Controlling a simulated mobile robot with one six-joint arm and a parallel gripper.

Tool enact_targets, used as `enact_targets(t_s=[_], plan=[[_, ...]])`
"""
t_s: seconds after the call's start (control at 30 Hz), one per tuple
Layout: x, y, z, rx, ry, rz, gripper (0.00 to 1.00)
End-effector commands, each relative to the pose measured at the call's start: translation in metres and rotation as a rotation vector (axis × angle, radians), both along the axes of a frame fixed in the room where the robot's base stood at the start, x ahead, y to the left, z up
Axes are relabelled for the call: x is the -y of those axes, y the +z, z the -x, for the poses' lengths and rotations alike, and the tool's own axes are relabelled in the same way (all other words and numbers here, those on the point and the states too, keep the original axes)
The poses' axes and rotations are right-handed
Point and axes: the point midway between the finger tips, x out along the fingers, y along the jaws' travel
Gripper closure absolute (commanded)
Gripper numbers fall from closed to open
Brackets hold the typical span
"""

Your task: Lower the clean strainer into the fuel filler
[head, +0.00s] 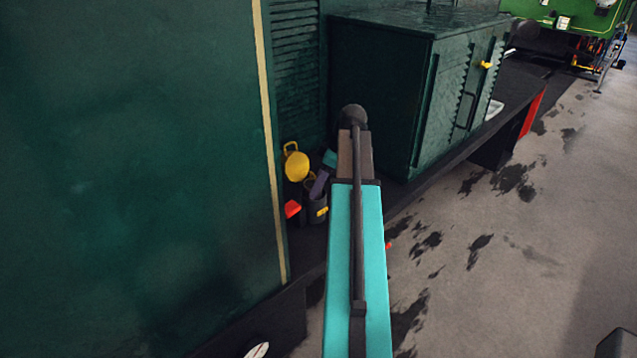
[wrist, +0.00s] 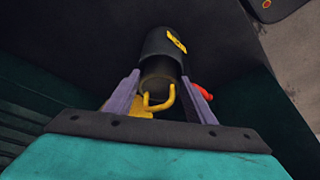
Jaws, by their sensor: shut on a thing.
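My gripper (wrist: 160,103) points at a dark cylinder, the fuel filler (wrist: 163,48), which bears a yellow label. The purple fingers stand on either side of a bent yellow handle and a dull grey body, which looks like the strainer (wrist: 158,88). They are shut on it. The grey body lines up with the filler's near end; how deep it sits inside cannot be told. In the head view, the filler (head: 316,213) stands on a dark ledge beside the green wall, with one purple finger of my gripper (head: 319,186) at its top. The strainer is mostly hidden there.
A yellow round lid-like piece with a handle (head: 297,166) is left of the filler, and a red part (head: 292,209) is lower left. A green cabinet (head: 400,90) stands close on the right, the green wall (head: 130,150) on the left. Open floor (head: 480,260) lies right.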

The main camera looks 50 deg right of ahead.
Motion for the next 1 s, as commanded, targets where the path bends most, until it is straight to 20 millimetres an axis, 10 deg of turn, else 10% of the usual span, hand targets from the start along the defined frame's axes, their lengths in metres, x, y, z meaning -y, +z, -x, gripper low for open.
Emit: enact_targets(t_s=[0.67, 0.7, 0.8, 1.0], plan=[[0.0, -0.012, 0.0, 0.0, 0.001, 0.0, 0.74], [0.0, -0.012, 0.0, -0.001, 0.0, 0.0, 0.45], [-0.001, -0.013, 0.0, -0.002, 0.001, -0.001, 0.29], [-0.003, -0.014, 0.001, -0.006, 0.004, -0.005, 0.29]])
